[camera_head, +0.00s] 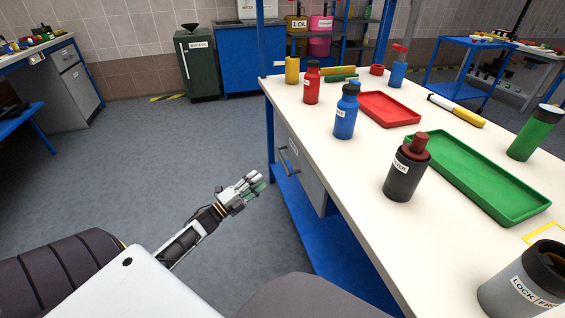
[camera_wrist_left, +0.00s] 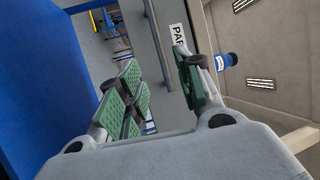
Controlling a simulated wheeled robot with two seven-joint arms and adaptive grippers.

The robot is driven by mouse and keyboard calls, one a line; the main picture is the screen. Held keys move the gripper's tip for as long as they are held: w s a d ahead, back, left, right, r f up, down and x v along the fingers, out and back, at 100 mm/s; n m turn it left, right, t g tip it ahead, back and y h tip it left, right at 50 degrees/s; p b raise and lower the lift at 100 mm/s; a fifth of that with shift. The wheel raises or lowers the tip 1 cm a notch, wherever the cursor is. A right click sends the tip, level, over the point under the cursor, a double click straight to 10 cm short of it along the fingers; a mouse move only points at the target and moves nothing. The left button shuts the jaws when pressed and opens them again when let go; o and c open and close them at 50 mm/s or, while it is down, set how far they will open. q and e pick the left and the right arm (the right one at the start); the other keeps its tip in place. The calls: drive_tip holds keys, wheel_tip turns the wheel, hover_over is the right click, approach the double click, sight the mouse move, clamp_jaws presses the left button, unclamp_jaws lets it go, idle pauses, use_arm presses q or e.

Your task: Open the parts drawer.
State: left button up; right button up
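The grey parts drawer (camera_head: 308,178) sits under the top of the white workbench and looks shut. Its bar handle (camera_head: 287,158) is on the front. In the left wrist view the drawer front (camera_wrist_left: 187,100) carries a label starting "PA" (camera_wrist_left: 179,38), and the handle (camera_wrist_left: 156,42) runs lengthwise beyond the fingers. My left gripper (camera_head: 257,184) is left of and below the handle, apart from it. In the wrist view its green-padded fingers (camera_wrist_left: 163,88) are spread with nothing between them. My right gripper is not in view.
The workbench (camera_head: 335,185) holds a red bottle (camera_head: 312,88), a blue bottle (camera_head: 346,115), a dark bottle (camera_head: 405,178), a red tray (camera_head: 390,109) and a green tray (camera_head: 480,178). A blue lower shelf (camera_head: 300,215) lies under the drawer. Floor left of the bench is clear.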

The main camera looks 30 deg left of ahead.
sight(282, 159)
use_arm(q)
drive_tip(key=shift+b+x, duration=1.75)
drive_tip(key=shift+x, duration=4.6)
drive_tip(key=shift+w+d, duration=0.1)
drive_tip(key=shift+w, duration=0.05)
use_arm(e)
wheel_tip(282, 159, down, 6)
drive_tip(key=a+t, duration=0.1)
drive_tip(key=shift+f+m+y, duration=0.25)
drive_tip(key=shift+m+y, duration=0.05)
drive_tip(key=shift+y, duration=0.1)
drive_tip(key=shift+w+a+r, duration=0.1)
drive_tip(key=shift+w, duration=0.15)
